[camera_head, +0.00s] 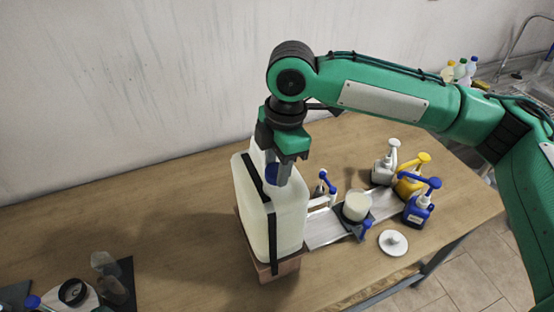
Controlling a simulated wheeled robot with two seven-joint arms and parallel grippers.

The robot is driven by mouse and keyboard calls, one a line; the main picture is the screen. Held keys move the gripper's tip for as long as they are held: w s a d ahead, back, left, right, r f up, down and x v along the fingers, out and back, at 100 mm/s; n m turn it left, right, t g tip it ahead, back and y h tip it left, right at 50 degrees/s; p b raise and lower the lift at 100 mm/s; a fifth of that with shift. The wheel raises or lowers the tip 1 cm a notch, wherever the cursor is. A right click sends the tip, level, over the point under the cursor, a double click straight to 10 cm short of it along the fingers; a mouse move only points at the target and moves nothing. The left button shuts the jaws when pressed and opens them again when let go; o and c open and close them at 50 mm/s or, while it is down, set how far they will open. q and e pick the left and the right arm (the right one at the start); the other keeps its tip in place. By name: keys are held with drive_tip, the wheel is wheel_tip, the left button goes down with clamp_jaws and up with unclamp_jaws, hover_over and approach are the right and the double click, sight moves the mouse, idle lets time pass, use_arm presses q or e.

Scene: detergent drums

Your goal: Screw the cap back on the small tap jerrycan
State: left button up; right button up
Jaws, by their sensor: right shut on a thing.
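The small tap jerrycan (271,228) is a pale, translucent can with black straps, standing upright on a wooden block (275,270). A tap with a blue handle (325,186) shows at its right side. My right gripper (277,174) points down over the top of the can and is shut on the blue cap (271,173). The cap is at the can's top. The fingers hide the neck, so I cannot tell whether the cap is seated on it. My left gripper is out of view.
A cup of pale liquid (357,206) stands on a dark plate right of the can. A white lid (393,242) lies in front. White, yellow (410,182) and blue (418,208) pump bottles stand farther right. The table's left middle is clear.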

drive_tip(key=shift+f+p, duration=0.25)
drive_tip(key=shift+p, duration=0.1)
idle(1.0)
drive_tip(key=shift+r+m+p, duration=0.1)
drive_tip(key=shift+m+p, duration=0.3)
drive_tip(key=shift+s+m+t+p, duration=0.1)
drive_tip(key=shift+m+t+p, duration=0.2)
drive_tip(key=shift+m+p, duration=1.75)
drive_tip(key=shift+m, duration=0.25)
drive_tip(key=shift+f, duration=0.2)
